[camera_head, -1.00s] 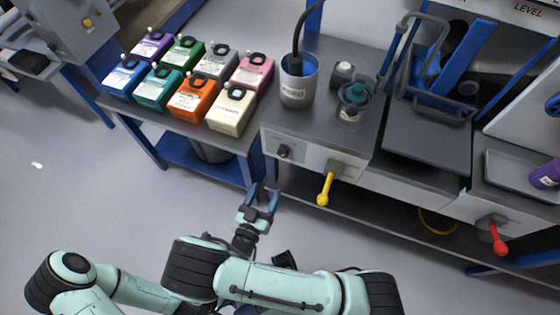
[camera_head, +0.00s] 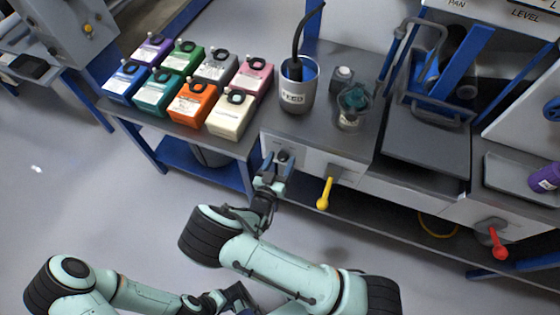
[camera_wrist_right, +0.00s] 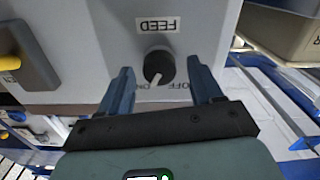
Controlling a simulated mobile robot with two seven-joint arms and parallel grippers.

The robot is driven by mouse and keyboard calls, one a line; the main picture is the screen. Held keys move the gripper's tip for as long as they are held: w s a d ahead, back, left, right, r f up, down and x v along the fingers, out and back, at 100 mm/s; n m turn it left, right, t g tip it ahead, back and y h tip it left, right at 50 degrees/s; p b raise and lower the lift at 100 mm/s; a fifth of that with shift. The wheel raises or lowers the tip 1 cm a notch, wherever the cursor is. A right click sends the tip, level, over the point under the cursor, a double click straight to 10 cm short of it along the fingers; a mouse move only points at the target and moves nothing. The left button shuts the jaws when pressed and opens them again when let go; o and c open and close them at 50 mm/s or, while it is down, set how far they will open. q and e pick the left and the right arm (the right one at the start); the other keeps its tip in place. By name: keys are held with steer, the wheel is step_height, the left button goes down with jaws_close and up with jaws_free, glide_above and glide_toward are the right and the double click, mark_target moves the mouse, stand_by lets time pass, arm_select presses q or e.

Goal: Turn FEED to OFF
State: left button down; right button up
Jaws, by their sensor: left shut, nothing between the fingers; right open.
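The FEED knob (camera_wrist_right: 158,66) is a dark round knob on a grey panel front, under an upside-down FEED label (camera_wrist_right: 157,25) in the right wrist view. Its white pointer slants down and slightly left, toward the ON lettering and away from OFF at right. In the head view the knob (camera_head: 284,155) is partly covered by my right gripper (camera_head: 279,161). My right gripper is open, its fingers on either side of the knob with visible gaps; contact cannot be seen. My left gripper (camera_head: 232,299) is low in the head view, partly hidden, shut and empty.
A yellow lever (camera_head: 325,194) hangs right of the knob, and a red lever (camera_head: 493,238) is further right. A cup marked FEED (camera_head: 297,88) stands on the bench above. Several coloured boxes (camera_head: 193,100) sit on the left table. The floor in front is clear.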

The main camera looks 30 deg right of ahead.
steer(key=c, duration=1.1)
steer(key=shift+o, duration=0.2)
steer(key=shift+n, duration=0.4)
steer(key=n+p, duration=0.1)
steer(key=n, duration=0.4)
steer(key=shift+w+n+p, duration=0.1)
steer(key=shift+n+p, duration=0.2)
steer(key=shift+p, duration=0.05)
steer(key=n+p, duration=0.1)
steer(key=n, duration=0.4)
steer(key=shift+a+f+n, duration=0.1)
steer(key=shift+f+n, duration=0.05)
steer(key=shift+n, duration=0.15)
steer(key=o, duration=1.1)
steer(key=shift+c, duration=0.2)
